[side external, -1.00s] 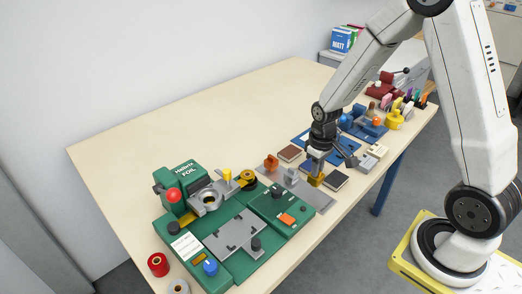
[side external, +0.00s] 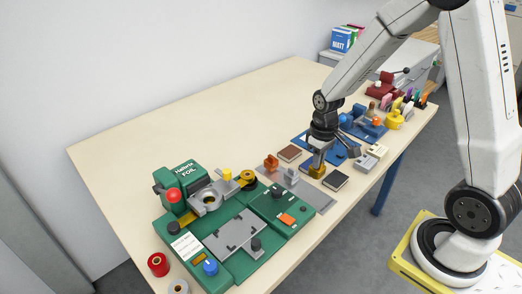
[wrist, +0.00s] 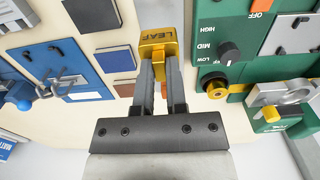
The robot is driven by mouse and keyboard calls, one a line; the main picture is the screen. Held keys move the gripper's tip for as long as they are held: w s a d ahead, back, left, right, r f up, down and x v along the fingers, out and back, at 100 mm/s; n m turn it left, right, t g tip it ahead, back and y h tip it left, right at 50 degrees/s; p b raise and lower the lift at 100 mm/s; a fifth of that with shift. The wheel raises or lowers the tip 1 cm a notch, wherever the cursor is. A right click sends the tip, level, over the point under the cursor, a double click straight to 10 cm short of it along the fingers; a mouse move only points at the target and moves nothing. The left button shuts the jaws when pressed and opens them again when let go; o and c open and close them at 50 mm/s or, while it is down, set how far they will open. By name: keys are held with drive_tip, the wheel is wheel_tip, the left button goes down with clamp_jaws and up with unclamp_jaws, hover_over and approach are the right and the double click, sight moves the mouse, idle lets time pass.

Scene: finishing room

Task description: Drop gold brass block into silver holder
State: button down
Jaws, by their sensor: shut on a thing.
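The gold brass block (wrist: 158,42), marked LEAF, is between the fingertips of my gripper (wrist: 158,62) in the wrist view. My gripper is shut on it. The silver holder (side external: 206,198), a round metal cup with an open centre, sits on the green foil machine to the left. It also shows at the right of the wrist view (wrist: 276,97).
The green machine (side external: 212,244) with knobs and a red ball stands at the front left. A gold spool (side external: 248,180) and a yellow peg (side external: 227,174) are near the holder. Brown and dark blocks (side external: 289,153) lie near my gripper. The table's back left is clear.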

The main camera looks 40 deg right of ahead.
wheel_tip(320, 180, up, 10)
drive_tip(key=w+a+n, duration=0.2)
drive_tip(key=w+a, duration=0.6)
drive_tip(key=a, duration=0.5)
drive_tip(key=w+a+n, duration=0.3)
drive_tip(key=w+a, duration=0.5)
drive_tip(key=a, duration=0.5)
drive_tip(key=shift+s+d+f, duration=0.15)
drive_tip(key=shift+f, duration=1.2)
drive_tip(key=shift+s+d+f, duration=0.1)
drive_tip(key=shift+f, duration=1.25)
drive_tip(key=shift+f, duration=0.25)
drive_tip(key=shift+f, duration=2.6)
drive_tip(key=shift+f, duration=0.7)
drive_tip(key=c, duration=1)
unclamp_jaws()
